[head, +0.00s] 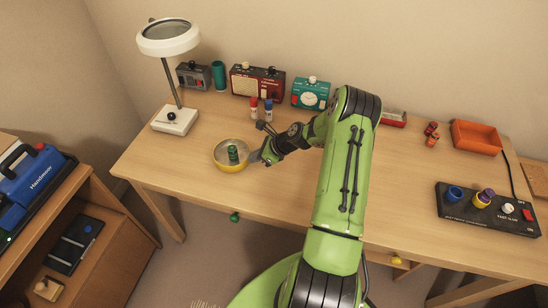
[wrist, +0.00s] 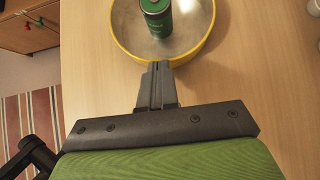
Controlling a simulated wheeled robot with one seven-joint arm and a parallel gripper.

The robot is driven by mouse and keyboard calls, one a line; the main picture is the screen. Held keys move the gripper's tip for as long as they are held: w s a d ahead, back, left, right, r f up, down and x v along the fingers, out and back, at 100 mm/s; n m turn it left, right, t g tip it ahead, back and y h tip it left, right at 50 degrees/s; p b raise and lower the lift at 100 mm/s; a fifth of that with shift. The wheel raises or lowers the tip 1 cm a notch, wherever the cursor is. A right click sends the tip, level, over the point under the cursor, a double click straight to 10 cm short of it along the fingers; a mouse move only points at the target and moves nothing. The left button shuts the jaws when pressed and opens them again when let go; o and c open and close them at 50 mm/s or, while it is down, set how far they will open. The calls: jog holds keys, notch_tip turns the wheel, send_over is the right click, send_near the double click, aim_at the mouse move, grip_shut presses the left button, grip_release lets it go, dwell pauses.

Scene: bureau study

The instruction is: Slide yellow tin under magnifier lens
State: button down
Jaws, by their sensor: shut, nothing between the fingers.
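The yellow tin (head: 232,168) is a round, shallow, open dish on the wooden desk, near its front edge at left. A green cylinder (head: 233,153) stands inside it. The tin (wrist: 205,45) and the cylinder (wrist: 156,17) also show at the top of the wrist view. The magnifier (head: 168,38) has a white round lens head on a grey arm, with a square white base behind and left of the tin. My gripper (head: 258,157) is shut and empty at the tin's right side. In the wrist view its fingertips (wrist: 157,68) meet the tin's rim; I cannot tell whether they touch.
The desk between tin and magnifier base (head: 175,121) is clear.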

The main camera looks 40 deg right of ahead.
send_near(216, 154)
jog(key=x, duration=0.4)
jog(key=shift+w+f, duration=0.1)
jog(key=shift+f, duration=0.05)
